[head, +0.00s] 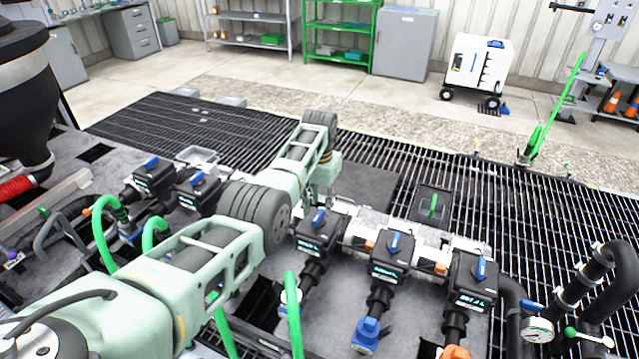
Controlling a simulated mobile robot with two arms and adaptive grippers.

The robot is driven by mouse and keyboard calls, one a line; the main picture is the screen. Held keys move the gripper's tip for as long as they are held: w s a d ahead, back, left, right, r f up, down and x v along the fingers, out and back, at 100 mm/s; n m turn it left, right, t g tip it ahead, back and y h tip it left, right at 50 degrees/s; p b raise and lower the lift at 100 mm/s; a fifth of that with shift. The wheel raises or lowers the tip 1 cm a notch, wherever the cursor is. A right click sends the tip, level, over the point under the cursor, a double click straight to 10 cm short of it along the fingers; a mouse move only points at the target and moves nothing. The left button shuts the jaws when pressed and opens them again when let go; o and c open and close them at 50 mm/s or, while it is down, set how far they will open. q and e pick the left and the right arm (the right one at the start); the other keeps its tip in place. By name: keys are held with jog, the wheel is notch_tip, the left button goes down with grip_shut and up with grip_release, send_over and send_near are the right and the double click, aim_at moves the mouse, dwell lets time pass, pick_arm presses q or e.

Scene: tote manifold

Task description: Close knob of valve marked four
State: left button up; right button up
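Several black valve boxes with blue knobs stand in a row on the manifold. Two are at the left, one farther left (153,172) and one beside it (197,187). Three more are at the centre and right: a centre valve (318,232), a middle-right valve (391,255) and a right valve (474,281). Their labels are too small to read, so I cannot tell which is marked four. My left arm reaches in from the lower left. My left gripper (323,197) points down just behind the centre valve's blue knob (319,217); its fingertips are partly hidden. My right gripper is not in view.
Green hoses (294,315) rise in front of the centre valve. Black pipes run from the valves, with a gauge (537,329) at lower right. Metal grating (560,225) lies behind. A white wheeled cart (480,65) and a green shelf (340,28) stand far back.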

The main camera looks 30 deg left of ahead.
aim_at(319, 214)
pick_arm(q)
notch_tip(319, 214, up, 10)
jog(key=shift+f, duration=0.2)
dwell(0.5)
